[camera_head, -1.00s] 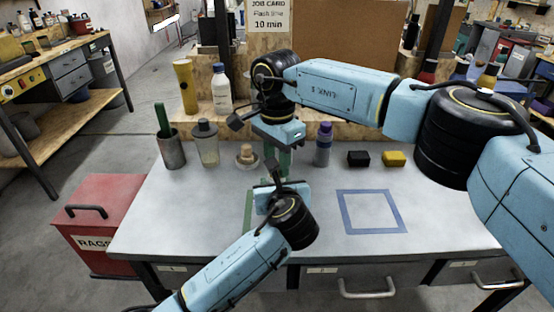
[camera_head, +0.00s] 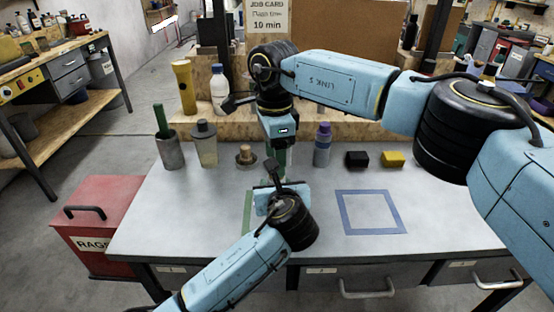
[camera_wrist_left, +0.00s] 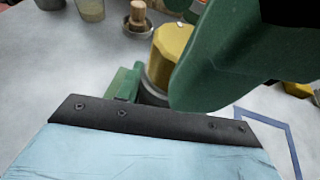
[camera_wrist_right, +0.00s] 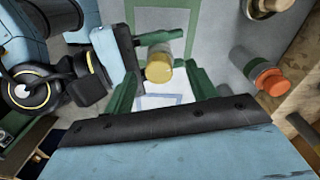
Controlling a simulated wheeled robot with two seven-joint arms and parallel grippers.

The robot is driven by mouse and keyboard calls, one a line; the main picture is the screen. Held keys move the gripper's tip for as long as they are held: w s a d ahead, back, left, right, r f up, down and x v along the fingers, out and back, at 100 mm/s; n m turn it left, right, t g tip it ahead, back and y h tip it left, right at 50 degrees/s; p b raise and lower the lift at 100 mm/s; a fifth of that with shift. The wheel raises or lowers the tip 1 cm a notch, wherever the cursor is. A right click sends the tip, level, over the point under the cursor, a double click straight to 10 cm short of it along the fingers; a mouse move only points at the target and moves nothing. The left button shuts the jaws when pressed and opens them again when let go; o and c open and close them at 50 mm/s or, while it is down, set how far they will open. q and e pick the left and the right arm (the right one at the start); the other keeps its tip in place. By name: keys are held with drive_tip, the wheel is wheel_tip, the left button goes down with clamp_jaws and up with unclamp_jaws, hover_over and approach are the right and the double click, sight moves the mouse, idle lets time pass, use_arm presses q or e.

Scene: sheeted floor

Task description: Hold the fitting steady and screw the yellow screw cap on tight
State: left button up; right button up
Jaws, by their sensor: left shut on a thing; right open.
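The yellow screw cap (camera_wrist_left: 172,50) sits on top of the fitting (camera_wrist_left: 154,92), a dark grey body mostly hidden by fingers. In the head view both are hidden behind my grippers. My left gripper (camera_head: 273,182) is low over the bench, shut on the fitting from the side. My right gripper (camera_head: 277,160) hangs above it, pointing down, with green fingers open. In the right wrist view the cap (camera_wrist_right: 159,64) shows between my right fingers, with gaps on both sides. Whether the cap sits fully down cannot be told.
Green tape (camera_head: 248,210) marks the bench under the grippers; a blue tape square (camera_head: 346,217) lies to the right, empty. Behind stand a grey cup (camera_head: 171,153), a wooden-handled item (camera_head: 245,155), a purple-capped bottle (camera_head: 322,150), a black block (camera_head: 357,159) and a yellow block (camera_head: 394,159).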

use_arm(q)
drive_tip(key=shift+a, duration=0.1)
use_arm(e)
wheel_tip(320, 180, up, 10)
drive_tip(key=shift+w+d+r, duration=0.15)
use_arm(q)
drive_tip(key=o, duration=0.9)
drive_tip(key=shift+r, duration=0.1)
drive_tip(key=shift+o, duration=1.4)
drive_tip(key=shift+s, duration=0.1)
